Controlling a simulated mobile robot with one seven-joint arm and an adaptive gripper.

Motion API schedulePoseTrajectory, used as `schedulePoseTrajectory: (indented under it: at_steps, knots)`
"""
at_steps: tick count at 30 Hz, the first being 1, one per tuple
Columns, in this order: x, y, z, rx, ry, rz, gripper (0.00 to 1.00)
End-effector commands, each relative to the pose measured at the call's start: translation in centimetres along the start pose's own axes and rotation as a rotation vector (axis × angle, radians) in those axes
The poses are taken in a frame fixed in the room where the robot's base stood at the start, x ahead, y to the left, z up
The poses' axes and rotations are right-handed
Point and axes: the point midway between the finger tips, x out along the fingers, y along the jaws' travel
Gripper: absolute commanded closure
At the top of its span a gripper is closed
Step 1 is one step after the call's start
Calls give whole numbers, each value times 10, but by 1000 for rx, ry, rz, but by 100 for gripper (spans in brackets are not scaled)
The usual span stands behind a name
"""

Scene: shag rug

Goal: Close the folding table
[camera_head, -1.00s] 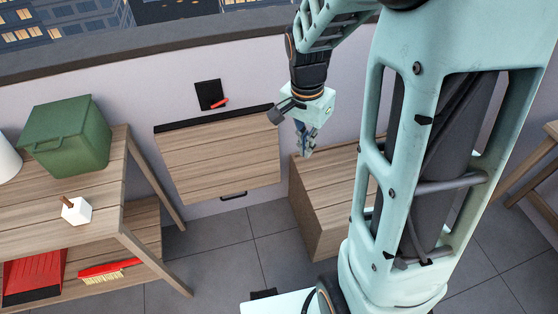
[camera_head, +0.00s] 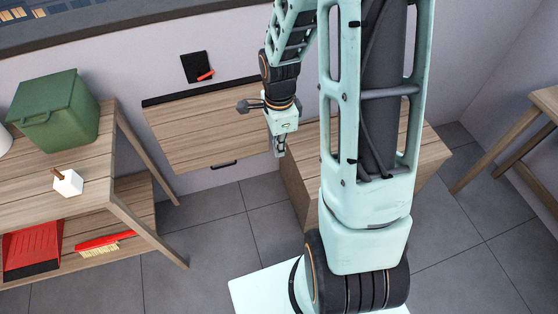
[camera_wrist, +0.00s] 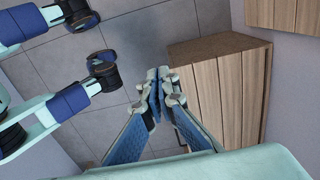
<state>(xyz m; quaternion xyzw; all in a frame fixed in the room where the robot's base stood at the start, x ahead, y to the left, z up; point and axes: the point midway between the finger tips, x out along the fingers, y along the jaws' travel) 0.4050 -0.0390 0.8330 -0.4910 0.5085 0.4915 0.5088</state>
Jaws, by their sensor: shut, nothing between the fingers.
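The folding table (camera_head: 205,130) is a slatted wooden panel on the wall, with a dark strip along its upper edge. It hangs downward, close to the wall; I cannot tell whether it lies fully flat. A small dark handle (camera_head: 223,164) shows at its lower edge. My gripper (camera_head: 279,148) is just right of the panel, pointing down, shut and empty. In the wrist view, my gripper's fingertips (camera_wrist: 157,78) meet above the floor, and a wooden panel (camera_wrist: 285,14) shows at the top right, seemingly the table.
A wooden box (camera_head: 298,180) stands on the floor below and right of my gripper. It also shows in the wrist view (camera_wrist: 215,85). A workbench (camera_head: 95,185) with a green box (camera_head: 55,112) stands at left. Tiled floor (camera_head: 215,225) is clear between them.

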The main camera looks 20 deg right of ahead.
Motion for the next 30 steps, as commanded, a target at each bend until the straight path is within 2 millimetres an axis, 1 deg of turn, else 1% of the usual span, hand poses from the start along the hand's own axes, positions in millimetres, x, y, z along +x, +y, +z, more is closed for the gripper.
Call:
schedulePoseTrajectory:
  at_steps: [1, 6, 12, 16, 26, 30]
  knots:
    - [12, 1, 0, -1, 0, 5, 100]
    - [39, 1, 0, 0, 0, 4, 100]
    - [57, 0, 0, 0, 1, 1, 100]
    - [61, 0, 0, -1, 0, 0, 100]
    - [61, 0, 0, -1, 1, -1, 100]
    - [65, -1, 0, -1, 1, -6, 100]
